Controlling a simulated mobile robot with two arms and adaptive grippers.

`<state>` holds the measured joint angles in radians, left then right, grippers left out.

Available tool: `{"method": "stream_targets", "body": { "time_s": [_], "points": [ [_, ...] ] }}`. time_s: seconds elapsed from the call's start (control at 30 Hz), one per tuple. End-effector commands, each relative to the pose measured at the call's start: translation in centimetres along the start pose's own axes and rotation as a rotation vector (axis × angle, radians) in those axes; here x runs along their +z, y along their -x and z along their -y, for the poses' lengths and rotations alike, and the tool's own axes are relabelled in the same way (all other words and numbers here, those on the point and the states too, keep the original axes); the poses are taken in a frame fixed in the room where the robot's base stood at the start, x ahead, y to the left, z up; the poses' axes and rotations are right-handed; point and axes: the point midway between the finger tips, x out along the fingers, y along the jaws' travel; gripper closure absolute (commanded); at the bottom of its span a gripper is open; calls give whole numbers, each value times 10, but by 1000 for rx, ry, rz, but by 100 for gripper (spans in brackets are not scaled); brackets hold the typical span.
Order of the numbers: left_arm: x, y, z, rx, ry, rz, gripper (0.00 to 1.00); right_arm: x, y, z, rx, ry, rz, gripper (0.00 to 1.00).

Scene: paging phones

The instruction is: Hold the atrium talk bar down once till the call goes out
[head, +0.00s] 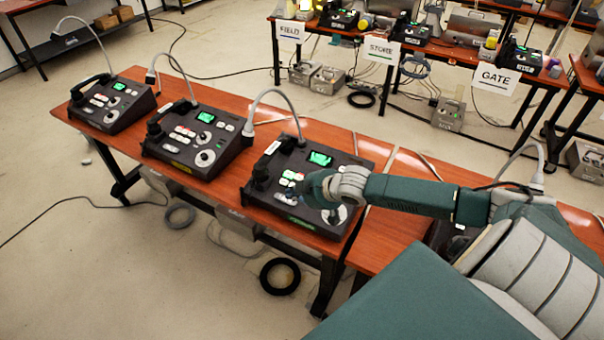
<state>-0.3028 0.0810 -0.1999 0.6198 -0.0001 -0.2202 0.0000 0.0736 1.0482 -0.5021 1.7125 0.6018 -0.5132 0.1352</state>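Three dark paging phones with lit green screens stand in a row on the near orange-brown table: a left one (112,104), a middle one (198,141) and a right one (307,158). Each has a handset on its left side, pale keys and a gooseneck microphone. I cannot read which is the atrium phone, and I cannot pick out its talk bar. My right gripper (313,190) is over the right phone's lower keys and covers part of its panel. I cannot tell whether it touches. Its fingers are too small to judge. My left gripper is out of view.
Another phone (455,238) is mostly hidden behind my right arm on the near table (400,165). A far table holds more phones behind signs reading FIELD (290,31), STORE (381,50) and GATE (495,79). Cables and a black ring (280,277) lie on the floor.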

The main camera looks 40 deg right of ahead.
Motion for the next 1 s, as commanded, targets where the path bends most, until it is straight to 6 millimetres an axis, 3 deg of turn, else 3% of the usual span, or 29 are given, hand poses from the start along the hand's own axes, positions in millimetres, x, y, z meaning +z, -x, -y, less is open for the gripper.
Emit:
{"method": "stream_targets", "body": {
  "time_s": [0.13,0.33,1.0],
  "points": [
    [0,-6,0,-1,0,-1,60,1,30,0,0,7,0,100],
    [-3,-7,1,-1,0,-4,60,-1,50,-1,2,3,-3,100],
    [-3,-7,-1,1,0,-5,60,-3,54,-1,2,1,-7,100]
  ]
}}
